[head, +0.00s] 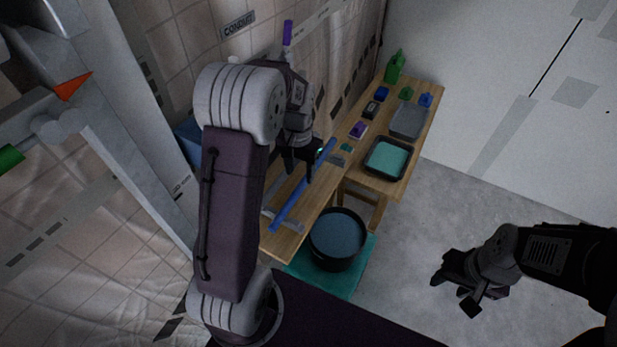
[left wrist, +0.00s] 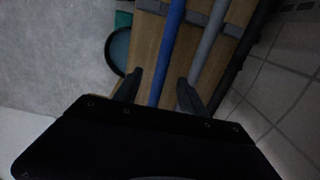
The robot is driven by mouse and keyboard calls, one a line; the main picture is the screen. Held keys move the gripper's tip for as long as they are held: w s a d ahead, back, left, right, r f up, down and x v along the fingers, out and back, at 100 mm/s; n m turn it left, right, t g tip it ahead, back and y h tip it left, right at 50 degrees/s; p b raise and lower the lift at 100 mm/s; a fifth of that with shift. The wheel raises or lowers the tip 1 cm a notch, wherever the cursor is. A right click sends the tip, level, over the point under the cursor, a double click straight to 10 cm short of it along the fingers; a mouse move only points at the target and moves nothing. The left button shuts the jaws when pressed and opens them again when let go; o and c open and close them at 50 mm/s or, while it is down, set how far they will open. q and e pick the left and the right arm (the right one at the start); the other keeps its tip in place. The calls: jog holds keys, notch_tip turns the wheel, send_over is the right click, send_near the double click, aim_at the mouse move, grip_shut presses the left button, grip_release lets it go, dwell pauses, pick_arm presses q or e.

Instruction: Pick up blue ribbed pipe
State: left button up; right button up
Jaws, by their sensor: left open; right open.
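The blue ribbed pipe (head: 291,206) is a long straight blue rod lying along the wooden bench in the head view, slanting from lower left to upper right. In the left wrist view the blue pipe (left wrist: 172,42) runs between the two fingers. My left gripper (head: 298,172) is open above the pipe, with one finger on each side of it. The left wrist view shows its fingers (left wrist: 160,92) apart and not touching the pipe. My right gripper (head: 455,291) is open and empty over the grey floor, away from the bench.
A grey pipe (left wrist: 207,45) and a dark pipe (left wrist: 240,65) lie beside the blue one. The wooden bench (head: 283,243) stands along the tiled wall. A black bucket (head: 336,240) stands on a teal mat. Trays (head: 404,165) and small items fill the far bench end.

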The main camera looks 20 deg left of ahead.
aim_at(299, 188)
pick_arm(q)
jog(key=shift+a+f, duration=0.2)
jog(key=shift+f, duration=0.75)
jog(key=f, duration=0.4)
jog(key=shift+s+f, duration=0.15)
jog(key=shift+s, duration=0.1)
jog(key=shift+w+f, duration=0.15)
jog(key=shift+f, duration=0.35)
jog(key=shift+r, duration=0.1)
grip_shut()
